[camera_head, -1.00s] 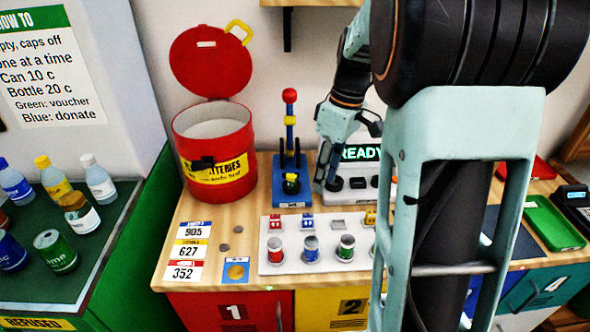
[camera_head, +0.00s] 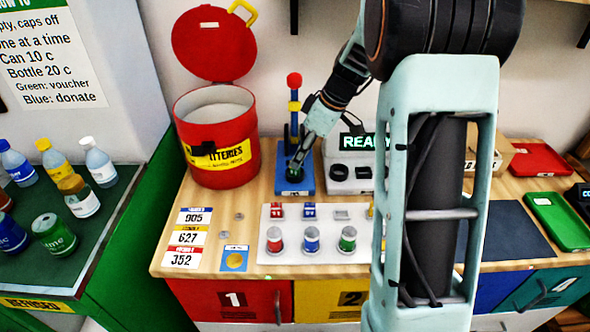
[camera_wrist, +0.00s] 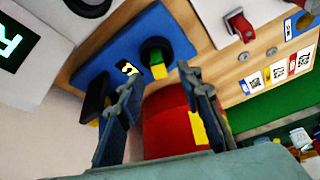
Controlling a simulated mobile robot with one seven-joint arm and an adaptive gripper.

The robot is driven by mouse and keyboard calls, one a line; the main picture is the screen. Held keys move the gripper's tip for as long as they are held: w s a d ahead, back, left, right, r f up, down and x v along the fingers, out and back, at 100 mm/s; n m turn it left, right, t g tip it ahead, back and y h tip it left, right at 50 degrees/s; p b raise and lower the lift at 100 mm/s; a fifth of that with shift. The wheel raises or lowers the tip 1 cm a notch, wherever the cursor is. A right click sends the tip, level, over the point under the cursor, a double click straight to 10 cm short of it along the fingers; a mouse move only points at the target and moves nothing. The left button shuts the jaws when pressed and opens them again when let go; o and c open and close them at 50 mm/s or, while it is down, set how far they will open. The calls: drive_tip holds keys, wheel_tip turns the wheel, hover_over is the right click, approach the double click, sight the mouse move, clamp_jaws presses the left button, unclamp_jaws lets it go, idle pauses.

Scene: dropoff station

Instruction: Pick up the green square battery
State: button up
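The green square battery, a small block with green and yellow faces, shows in the wrist view (camera_wrist: 155,57) by a round black part of the blue stand (camera_wrist: 108,48). In the head view the blue stand (camera_head: 307,187) stands right of the red bin, and my gripper hides most of the battery. My gripper (camera_head: 296,167) is low over the stand's base. In the wrist view my gripper (camera_wrist: 160,90) has its two fingers well apart and nothing held. The battery appears just beyond the fingertips, between them; I cannot tell whether they touch it.
The stand's lever with a red knob (camera_head: 294,80) rises close behind my gripper. The open red battery bin (camera_head: 218,170) is at left and the READY box (camera_head: 350,172) at right. A white rack (camera_head: 290,245) with several batteries lies in front.

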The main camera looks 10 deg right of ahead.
sight(295, 171)
drive_tip(key=x, duration=0.3)
drive_tip(key=shift+w+f, duration=0.1)
drive_tip(key=shift+f, duration=0.05)
drive_tip(key=shift+c, duration=0.2)
clamp_jaws()
